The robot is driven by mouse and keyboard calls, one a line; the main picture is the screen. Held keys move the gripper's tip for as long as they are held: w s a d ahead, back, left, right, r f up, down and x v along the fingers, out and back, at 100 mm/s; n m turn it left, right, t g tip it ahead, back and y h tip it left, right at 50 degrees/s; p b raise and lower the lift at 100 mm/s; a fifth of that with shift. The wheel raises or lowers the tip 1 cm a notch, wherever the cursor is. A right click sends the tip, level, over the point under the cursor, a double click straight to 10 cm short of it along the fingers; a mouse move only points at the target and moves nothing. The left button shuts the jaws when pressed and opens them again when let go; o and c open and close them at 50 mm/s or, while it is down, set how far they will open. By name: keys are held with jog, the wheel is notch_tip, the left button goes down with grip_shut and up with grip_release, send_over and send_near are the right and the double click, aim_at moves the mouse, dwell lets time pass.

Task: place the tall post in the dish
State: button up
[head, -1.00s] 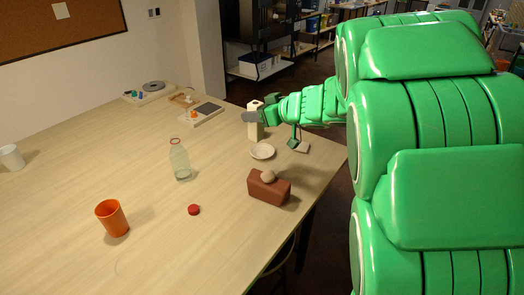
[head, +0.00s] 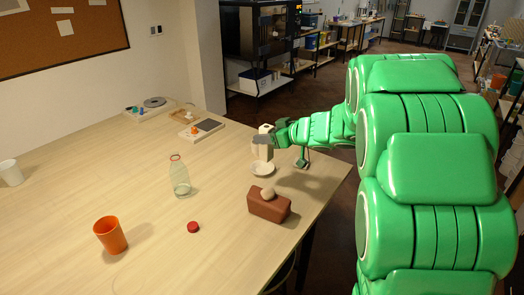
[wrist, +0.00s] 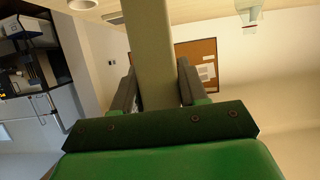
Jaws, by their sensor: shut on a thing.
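The tall post (head: 262,153) is cream-coloured and upright in the head view. My gripper (head: 265,139) is shut on its upper part. The white dish (head: 263,174) is on the table near the right edge, and the post's lower end appears over it. I cannot tell whether the post touches the dish or hangs just above it. In the wrist view the post (wrist: 149,50) runs between the two fingers (wrist: 152,88). The dish is not clear in that view.
A brown block with a rounded knob (head: 268,207) stands just in front of the dish. A small green object (head: 302,161) is right of it. Several small boards lie behind.

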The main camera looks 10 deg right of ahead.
jog(key=shift+w+a+f, duration=0.1)
jog(key=shift+w+f, duration=1.25)
jog(key=shift+f, duration=0.4)
jog(key=shift+w+f, duration=1.4)
jog(key=shift+f, duration=0.4)
jog(key=shift+w+a+f, duration=0.1)
jog(key=shift+w+f, duration=1.25)
jog(key=shift+f, duration=0.4)
jog(key=shift+d+f, duration=0.1)
jog(key=o, duration=1.2)
jog(key=shift+s+d+r, duration=0.1)
jog(key=shift+s+r, duration=0.05)
jog(key=shift+r, duration=0.05)
jog(key=v, duration=1.1)
jog(key=shift+s+d, duration=0.2)
